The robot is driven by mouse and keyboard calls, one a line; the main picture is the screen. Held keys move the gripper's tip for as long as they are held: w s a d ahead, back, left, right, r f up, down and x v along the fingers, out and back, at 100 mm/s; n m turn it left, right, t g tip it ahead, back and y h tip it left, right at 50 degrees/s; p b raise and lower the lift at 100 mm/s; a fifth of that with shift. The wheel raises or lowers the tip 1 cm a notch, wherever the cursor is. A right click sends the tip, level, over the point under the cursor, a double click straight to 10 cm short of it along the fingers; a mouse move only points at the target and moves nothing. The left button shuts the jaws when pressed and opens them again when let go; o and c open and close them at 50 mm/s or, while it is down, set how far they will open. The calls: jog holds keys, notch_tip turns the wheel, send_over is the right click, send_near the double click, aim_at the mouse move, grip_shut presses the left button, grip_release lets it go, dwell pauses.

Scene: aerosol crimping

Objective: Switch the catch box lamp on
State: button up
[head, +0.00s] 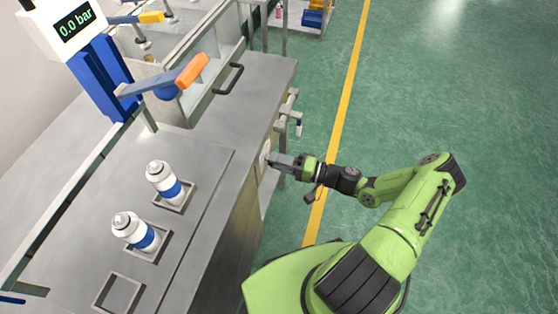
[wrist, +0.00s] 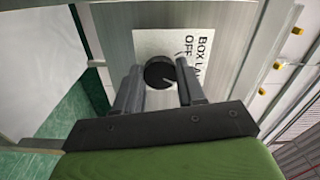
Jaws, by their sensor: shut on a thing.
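The box lamp switch is a round black knob (wrist: 158,74) on a white label (wrist: 200,46), which reads "BOX LA…" and "OFF", partly hidden. A pale pointer line on the knob slants to the lower right in the wrist view. My gripper (head: 270,158) is at the front face of the steel bench, on its right side in the head view. In the wrist view my gripper's two fingers (wrist: 160,82) stand on either side of the knob, shut on it. The knob itself is hidden in the head view.
Green floor on the right is clear.

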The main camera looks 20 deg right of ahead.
dwell(0.4)
jog(key=o, duration=1.1)
jog(key=shift+c, duration=0.2)
jog(key=shift+d, duration=0.1)
jog(key=p+v, duration=0.1)
jog(key=v, duration=1.4)
jog(key=shift+s+d, duration=0.2)
jog(key=shift+d, duration=0.05)
